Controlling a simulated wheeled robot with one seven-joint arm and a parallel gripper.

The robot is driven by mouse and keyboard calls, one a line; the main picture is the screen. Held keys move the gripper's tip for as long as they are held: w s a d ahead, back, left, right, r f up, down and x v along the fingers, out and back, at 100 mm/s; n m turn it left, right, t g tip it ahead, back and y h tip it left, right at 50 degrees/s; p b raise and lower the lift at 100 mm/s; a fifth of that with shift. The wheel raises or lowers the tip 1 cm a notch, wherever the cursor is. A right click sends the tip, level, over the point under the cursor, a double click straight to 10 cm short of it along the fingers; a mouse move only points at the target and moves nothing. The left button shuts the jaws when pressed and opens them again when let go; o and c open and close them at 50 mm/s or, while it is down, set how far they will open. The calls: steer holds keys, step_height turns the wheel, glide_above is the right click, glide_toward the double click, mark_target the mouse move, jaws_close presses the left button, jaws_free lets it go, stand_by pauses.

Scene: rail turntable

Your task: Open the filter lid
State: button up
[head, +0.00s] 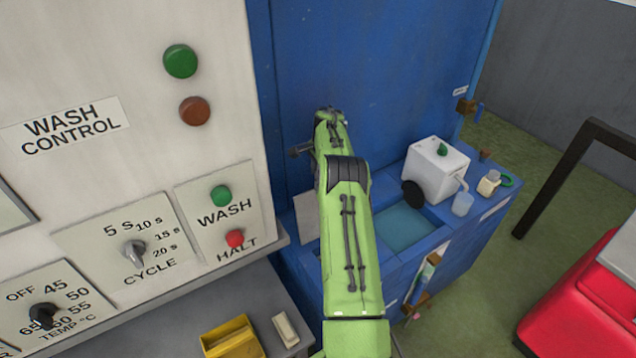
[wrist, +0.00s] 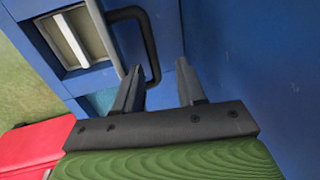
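In the wrist view my gripper (wrist: 160,78) is open, its two dark fingers apart with nothing held between them. A black U-shaped handle (wrist: 153,45) is just beyond the fingers, its lower end by the left finger; I cannot tell whether they touch. In the head view my arm hides the handle, and my fingers cannot be made out.
A blue cabinet wall (head: 390,70) rises behind my arm. A basin (head: 403,228), a white box (head: 436,168) and a small cup (head: 463,204) are right of it. The wash control panel (head: 110,170) is left. A yellow tray (head: 231,338) sits in front.

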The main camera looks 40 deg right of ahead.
step_height(320, 180, up, 10)
steer(key=s, duration=0.2)
steer(key=shift+a+r+p, duration=0.25)
steer(key=shift+a+p, duration=0.05)
steer(key=shift+p, duration=0.1)
steer(key=shift+s+f, duration=0.1)
steer(key=shift+f, duration=0.05)
